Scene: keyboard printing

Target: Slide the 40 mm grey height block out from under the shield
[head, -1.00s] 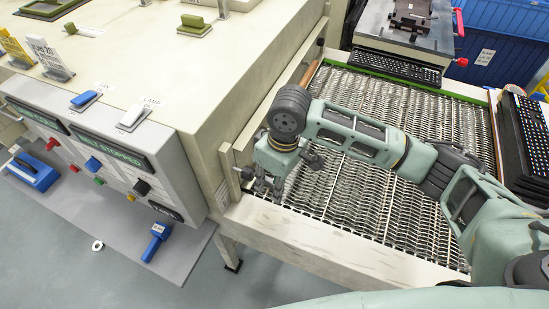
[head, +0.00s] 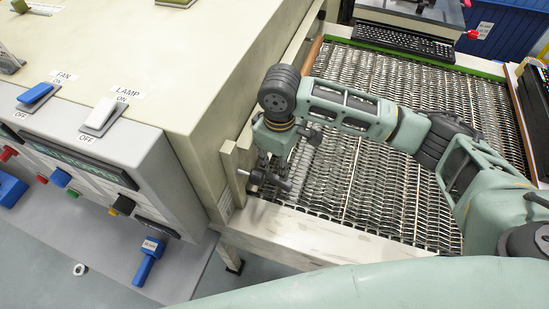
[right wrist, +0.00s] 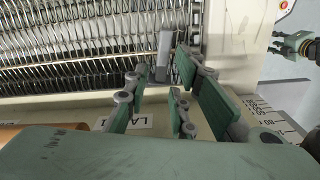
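A narrow grey block (right wrist: 165,55) shows in the right wrist view at the edge of the wire belt, in line with the gap between my right fingers; it looks like the height block. My right gripper (right wrist: 162,68) is open, with gaps showing between its fingers and the block. In the head view my right gripper (head: 270,176) hangs at the near corner of the belt, beside the beige upright at the tunnel mouth. The block is hidden there, and I cannot make out the shield clearly. A gripper (right wrist: 293,46), apparently my left, shows at the right wrist view's right edge; its opening is unclear.
The wire belt (head: 385,120) runs right of the beige oven housing (head: 190,60). A beige upright (head: 230,170) stands close left of my right gripper. A black keyboard (head: 405,42) lies at the belt's far end. A scale strip (right wrist: 268,112) shows in the right wrist view.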

